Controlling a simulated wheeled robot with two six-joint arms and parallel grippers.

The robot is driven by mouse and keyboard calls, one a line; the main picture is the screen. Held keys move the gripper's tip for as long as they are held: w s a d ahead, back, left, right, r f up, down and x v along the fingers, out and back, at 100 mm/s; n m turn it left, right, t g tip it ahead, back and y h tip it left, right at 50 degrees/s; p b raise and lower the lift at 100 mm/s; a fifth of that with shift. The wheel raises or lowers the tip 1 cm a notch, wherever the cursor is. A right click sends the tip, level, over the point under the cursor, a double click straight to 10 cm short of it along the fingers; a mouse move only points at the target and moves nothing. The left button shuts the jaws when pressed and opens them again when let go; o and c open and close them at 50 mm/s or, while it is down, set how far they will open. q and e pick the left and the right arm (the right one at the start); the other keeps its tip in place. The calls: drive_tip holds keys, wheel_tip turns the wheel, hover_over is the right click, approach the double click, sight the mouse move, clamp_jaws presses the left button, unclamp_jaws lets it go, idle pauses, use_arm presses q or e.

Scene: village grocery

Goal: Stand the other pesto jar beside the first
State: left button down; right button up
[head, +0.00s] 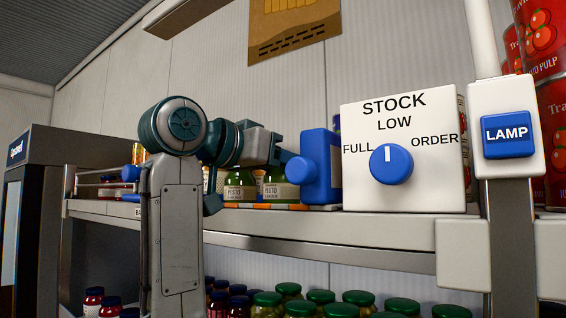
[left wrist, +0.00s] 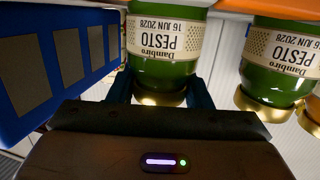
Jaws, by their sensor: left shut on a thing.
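Two green pesto jars with cream labels stand side by side in the head view, the right one (head: 279,188) and the left one (head: 239,187). The left wrist view is upside down; there the held jar (left wrist: 166,40) is between the fingers of my left gripper (left wrist: 161,92), which is shut on it near its gold lid. The other pesto jar (left wrist: 283,60) stands beside it, with a small gap between them. I cannot tell whether the held jar's base touches the shelf. My right gripper is not in view.
A blue container (head: 321,166), also in the left wrist view (left wrist: 60,70), stands close beside the held jar. A white stock box (head: 403,185) with a blue knob is to its right. Another gold lid (left wrist: 309,121) shows at the wrist view's edge.

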use_arm(q)
drive_tip(key=shift+f, duration=0.1)
drive_tip(key=c, duration=1.2)
unclamp_jaws()
drive_tip(key=shift+s+f, duration=0.1)
drive_tip(key=o, duration=0.5)
drive_tip(key=shift+r, duration=0.35)
drive_tip(key=shift+s+a+f+b, duration=0.15)
drive_tip(key=shift+s+a+b, duration=0.85)
drive_tip(key=shift+b, duration=0.25)
drive_tip(key=shift+r+b+v, duration=0.2)
drive_tip(key=shift+b+v, duration=1.95)
drive_tip(key=shift+v, duration=2.45)
